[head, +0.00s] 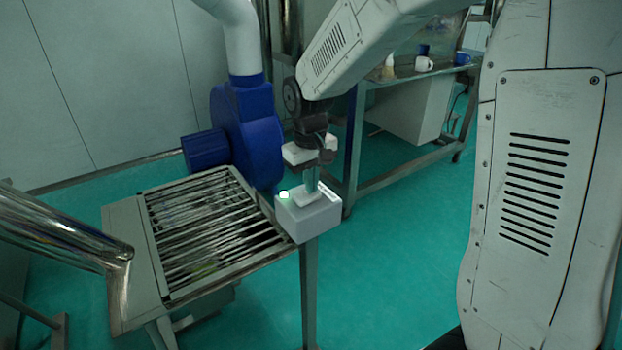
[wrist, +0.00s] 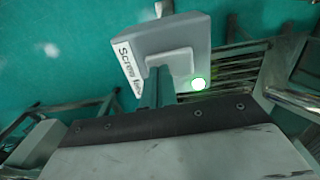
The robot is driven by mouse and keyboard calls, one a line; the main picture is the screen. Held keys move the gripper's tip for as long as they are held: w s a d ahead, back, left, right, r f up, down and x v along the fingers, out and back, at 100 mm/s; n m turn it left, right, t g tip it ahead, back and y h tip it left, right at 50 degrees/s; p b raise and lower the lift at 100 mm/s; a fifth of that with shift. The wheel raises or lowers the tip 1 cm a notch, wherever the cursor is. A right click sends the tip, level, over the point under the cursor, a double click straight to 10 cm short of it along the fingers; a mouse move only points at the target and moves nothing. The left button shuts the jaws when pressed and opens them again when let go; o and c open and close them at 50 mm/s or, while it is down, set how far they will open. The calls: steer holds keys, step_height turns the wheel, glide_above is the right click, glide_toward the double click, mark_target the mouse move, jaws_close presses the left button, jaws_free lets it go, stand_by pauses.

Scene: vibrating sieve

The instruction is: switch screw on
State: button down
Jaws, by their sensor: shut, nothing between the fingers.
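The white switch box (head: 309,217) stands at the right corner of the slatted machine, with a green light (head: 284,195) lit on its left side. In the wrist view the box (wrist: 190,33) carries a label (wrist: 130,66) that starts with "Screw", and its green light (wrist: 198,84) glows. A raised rocker plate (head: 308,197) on its top also shows in the wrist view (wrist: 172,62). My gripper (head: 311,186) is shut and empty, pointing down with its fingertips at the plate. The fingers hide part of the plate, and I cannot tell whether they press on it.
The slatted metal grate (head: 215,230) lies left of the box. A blue blower housing (head: 246,130) with a white pipe stands behind it. A metal table (head: 410,75) with mugs is at the back. Green floor is open to the right.

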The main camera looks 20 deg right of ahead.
mark_target(305, 195)
steer(key=shift+d+f, duration=0.15)
steer(key=shift+f, duration=0.05)
stand_by(0.3)
steer(key=shift+s+a+r, duration=0.15)
steer(key=shift+a+r, duration=0.05)
steer(key=shift+a, duration=0.65)
steer(key=shift+r, duration=0.1)
step_height(305, 195, up, 14)
steer(key=shift+a, duration=0.2)
